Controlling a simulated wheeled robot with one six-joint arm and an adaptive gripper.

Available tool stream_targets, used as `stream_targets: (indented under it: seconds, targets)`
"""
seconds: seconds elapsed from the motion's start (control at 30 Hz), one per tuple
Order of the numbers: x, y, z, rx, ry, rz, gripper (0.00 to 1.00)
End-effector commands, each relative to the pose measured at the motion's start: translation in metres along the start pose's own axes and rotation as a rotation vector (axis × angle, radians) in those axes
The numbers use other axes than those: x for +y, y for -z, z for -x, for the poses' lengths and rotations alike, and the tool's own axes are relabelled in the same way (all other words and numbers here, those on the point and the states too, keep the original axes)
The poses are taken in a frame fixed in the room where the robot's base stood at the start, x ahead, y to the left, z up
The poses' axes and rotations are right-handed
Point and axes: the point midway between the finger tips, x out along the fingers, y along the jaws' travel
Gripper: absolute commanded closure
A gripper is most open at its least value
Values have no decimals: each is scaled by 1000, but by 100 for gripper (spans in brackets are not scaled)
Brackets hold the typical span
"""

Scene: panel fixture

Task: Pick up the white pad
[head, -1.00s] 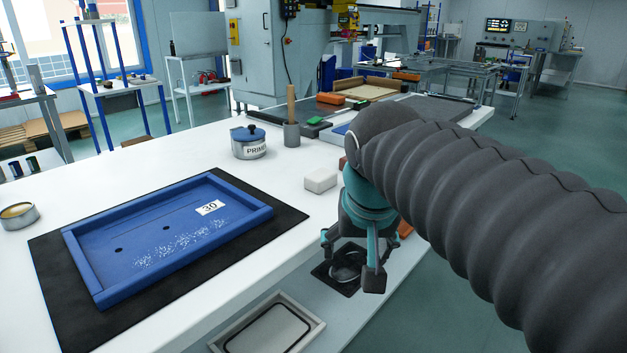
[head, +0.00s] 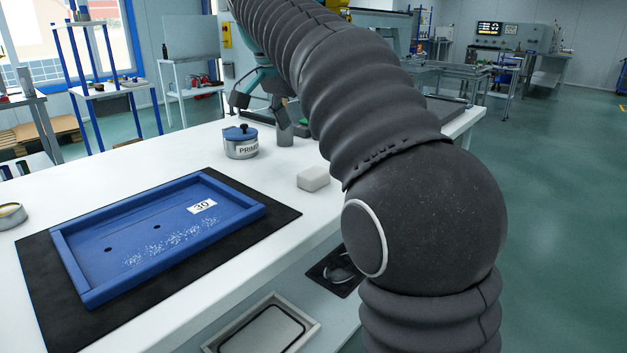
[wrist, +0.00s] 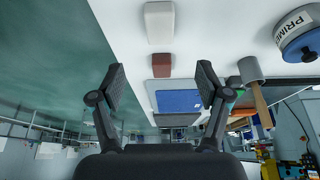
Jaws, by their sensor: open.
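The white pad (head: 313,178) is a small pale block lying on the white table, right of the primer tin in the head view. In the wrist view the white pad (wrist: 160,22) shows at the top centre, past the fingertips and apart from them. My gripper (head: 260,106) is raised above the far part of the table, behind the tin. Its two fingers are spread wide and empty, and in the wrist view my gripper (wrist: 161,80) frames a reddish block (wrist: 161,65) on the table behind it.
A blue tray (head: 158,232) lies on a black mat (head: 262,228) to the left. A lower shelf with a frame (head: 262,325) sits below the table edge.

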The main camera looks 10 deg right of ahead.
Motion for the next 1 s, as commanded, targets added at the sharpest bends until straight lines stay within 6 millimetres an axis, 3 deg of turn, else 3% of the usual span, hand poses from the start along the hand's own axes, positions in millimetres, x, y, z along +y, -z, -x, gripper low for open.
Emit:
stream_targets:
  seconds: [0.1, 0.3, 0.57, 0.83, 1.0]
  targets:
    - [1, -1, -26, -1, -3, 0, 24]
    - [1, -1, -58, -1, -1, 1, 24]
    - [0, -2, -74, 0, 1, 2, 24]
    - [0, -5, -110, -1, 0, 2, 24]
    - [-1, -5, -122, 0, 2, 2, 24]
